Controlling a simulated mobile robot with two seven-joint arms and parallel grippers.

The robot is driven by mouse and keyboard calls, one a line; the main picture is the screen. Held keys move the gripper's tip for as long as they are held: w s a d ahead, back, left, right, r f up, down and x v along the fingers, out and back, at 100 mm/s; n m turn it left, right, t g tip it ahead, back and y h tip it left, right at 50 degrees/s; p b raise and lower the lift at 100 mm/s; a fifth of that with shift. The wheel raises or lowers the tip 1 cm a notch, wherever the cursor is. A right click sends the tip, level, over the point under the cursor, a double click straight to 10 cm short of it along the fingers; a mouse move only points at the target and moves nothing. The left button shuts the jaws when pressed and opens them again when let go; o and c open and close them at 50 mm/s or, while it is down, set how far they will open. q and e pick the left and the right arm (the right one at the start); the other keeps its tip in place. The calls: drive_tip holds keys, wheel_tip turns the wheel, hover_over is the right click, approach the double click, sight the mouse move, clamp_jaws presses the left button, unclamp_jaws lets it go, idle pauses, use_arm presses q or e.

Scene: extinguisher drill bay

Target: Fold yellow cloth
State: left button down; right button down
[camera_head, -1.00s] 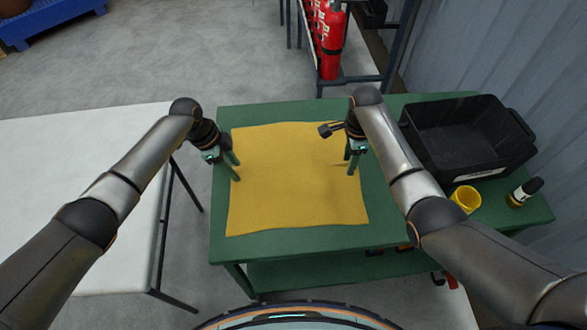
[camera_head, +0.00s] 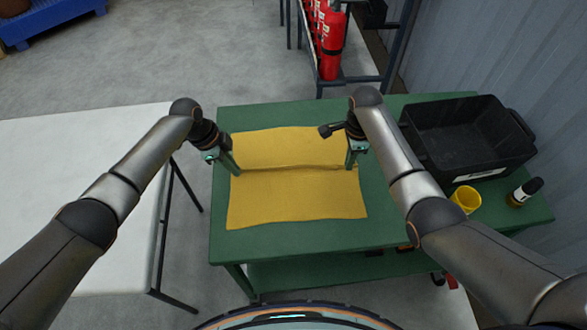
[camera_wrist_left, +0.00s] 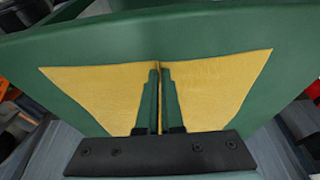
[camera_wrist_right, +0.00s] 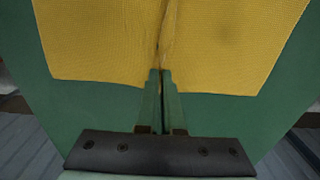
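The yellow cloth (camera_head: 296,203) lies spread on the green table, with a raised crease running across its middle from side to side. My left gripper (camera_head: 236,171) is shut on the cloth at the left end of this crease. In the left wrist view the cloth (camera_wrist_left: 207,85) rises into a thin ridge between the closed fingers (camera_wrist_left: 160,70). My right gripper (camera_head: 352,165) is shut on the right end of the crease. In the right wrist view the ridge of cloth (camera_wrist_right: 228,48) runs into the closed fingertips (camera_wrist_right: 160,73).
On the green table (camera_head: 290,246) a black bin (camera_head: 478,176), a yellow cup (camera_head: 466,198) and a dark-capped bottle (camera_head: 525,192) stand at the right. A white table (camera_head: 75,150) is at the left. Red extinguishers (camera_head: 331,45) stand on a rack behind.

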idle(0.7)
